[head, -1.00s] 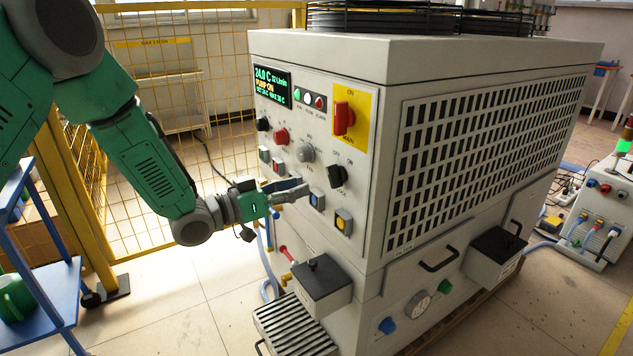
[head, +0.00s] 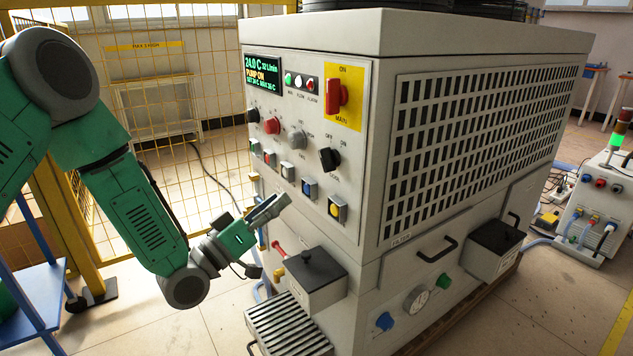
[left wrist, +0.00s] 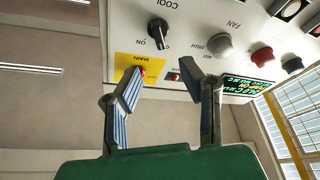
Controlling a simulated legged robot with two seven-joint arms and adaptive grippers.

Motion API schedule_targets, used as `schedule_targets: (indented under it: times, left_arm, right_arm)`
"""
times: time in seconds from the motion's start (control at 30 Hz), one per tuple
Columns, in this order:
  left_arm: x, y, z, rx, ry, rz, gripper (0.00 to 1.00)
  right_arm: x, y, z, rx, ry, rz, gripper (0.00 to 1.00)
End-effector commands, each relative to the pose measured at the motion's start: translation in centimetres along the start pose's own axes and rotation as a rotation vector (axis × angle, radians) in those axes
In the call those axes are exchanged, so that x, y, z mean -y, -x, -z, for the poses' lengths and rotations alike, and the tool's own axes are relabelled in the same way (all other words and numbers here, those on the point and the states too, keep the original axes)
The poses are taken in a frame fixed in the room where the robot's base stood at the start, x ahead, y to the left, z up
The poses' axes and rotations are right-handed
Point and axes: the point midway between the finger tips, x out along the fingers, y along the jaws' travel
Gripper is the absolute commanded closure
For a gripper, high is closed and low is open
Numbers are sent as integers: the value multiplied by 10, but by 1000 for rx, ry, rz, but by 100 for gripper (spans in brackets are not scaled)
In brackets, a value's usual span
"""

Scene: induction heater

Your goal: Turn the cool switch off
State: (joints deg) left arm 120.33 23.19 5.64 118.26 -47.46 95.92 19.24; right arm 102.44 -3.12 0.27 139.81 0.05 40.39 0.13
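The cool switch (head: 329,158) is a black rotary knob on the front panel of the grey machine, with OFF and ON printed above it. It also shows upside down in the left wrist view (left wrist: 158,33); I cannot tell for sure which mark it points to. My left gripper (head: 282,203) is below and left of the knob in the head view, in front of the panel's lower part and apart from the knob. In the left wrist view its two fingers (left wrist: 165,85) are spread with nothing between them. My right gripper is not in view.
Close around the knob are a grey fan knob (head: 297,139), a red knob (head: 271,126), blue (head: 309,188) and yellow (head: 336,207) buttons, and the red main switch (head: 337,97). A black-topped box (head: 315,268) juts out below. A yellow mesh fence (head: 190,150) stands behind my arm.

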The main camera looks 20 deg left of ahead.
Motion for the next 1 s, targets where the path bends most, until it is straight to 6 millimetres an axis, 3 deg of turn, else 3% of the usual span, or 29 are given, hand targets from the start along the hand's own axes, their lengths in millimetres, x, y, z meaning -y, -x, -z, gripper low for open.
schedule_targets:
  times: [0.17,0.7,1.0]
  left_arm:
    - [0,-9,0,-34,21,4,66]
    - [0,-113,2,-31,18,4,66]
    - [0,-136,4,-29,20,5,66]
  right_arm:
    - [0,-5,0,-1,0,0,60]
    - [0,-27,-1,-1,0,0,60]
    - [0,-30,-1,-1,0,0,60]
